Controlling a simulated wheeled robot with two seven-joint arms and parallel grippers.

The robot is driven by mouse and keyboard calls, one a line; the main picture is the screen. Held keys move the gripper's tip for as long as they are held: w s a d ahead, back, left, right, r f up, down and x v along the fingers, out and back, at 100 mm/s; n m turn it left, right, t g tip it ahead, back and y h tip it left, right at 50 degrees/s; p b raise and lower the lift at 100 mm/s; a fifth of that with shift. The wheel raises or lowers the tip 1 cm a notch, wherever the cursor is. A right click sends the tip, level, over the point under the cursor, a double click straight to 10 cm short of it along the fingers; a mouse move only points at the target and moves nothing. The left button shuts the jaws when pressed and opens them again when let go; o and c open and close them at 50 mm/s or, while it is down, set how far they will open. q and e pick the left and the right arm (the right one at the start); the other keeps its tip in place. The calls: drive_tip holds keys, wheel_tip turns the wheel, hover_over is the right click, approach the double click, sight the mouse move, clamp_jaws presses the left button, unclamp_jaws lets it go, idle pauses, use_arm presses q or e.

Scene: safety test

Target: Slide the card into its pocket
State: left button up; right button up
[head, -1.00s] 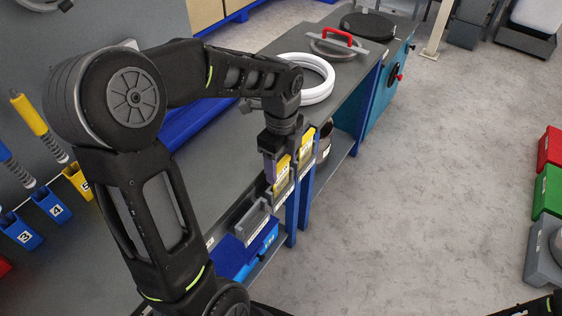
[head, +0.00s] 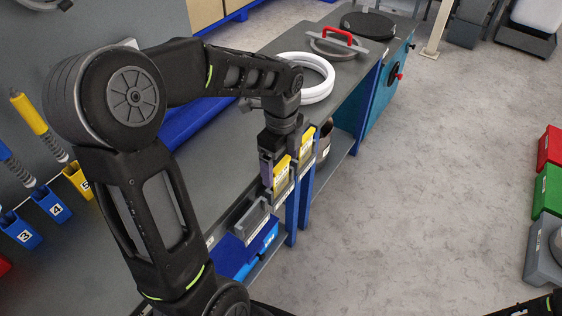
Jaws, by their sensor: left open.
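A row of grey card pockets hangs along the front edge of the workbench. A yellow card (head: 281,171) stands upright at the near grey pocket (head: 283,187), its lower part hidden by the pocket. A second yellow card (head: 307,143) stands in the pocket behind it (head: 304,165). The nearest pocket (head: 256,219) shows no card. My left gripper (head: 272,170) points down right at the near yellow card, open; one finger shows on the card's left side, and the other is hard to make out. My right gripper is not in view.
On the bench (head: 222,185) lie white rings (head: 318,90) and a red-handled lid (head: 336,37). Blue bins (head: 236,256) sit below the bench edge. Numbered holders (head: 52,207) are at left. Colored crates (head: 547,190) stand at right. The floor between is clear.

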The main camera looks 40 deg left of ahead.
use_arm(q)
wheel_tip(320, 180, up, 8)
drive_tip(key=shift+f, duration=0.1)
idle(0.4)
drive_tip(key=shift+p, duration=0.3)
wheel_tip(320, 180, up, 7)
drive_tip(key=p, duration=0.6)
idle(0.9)
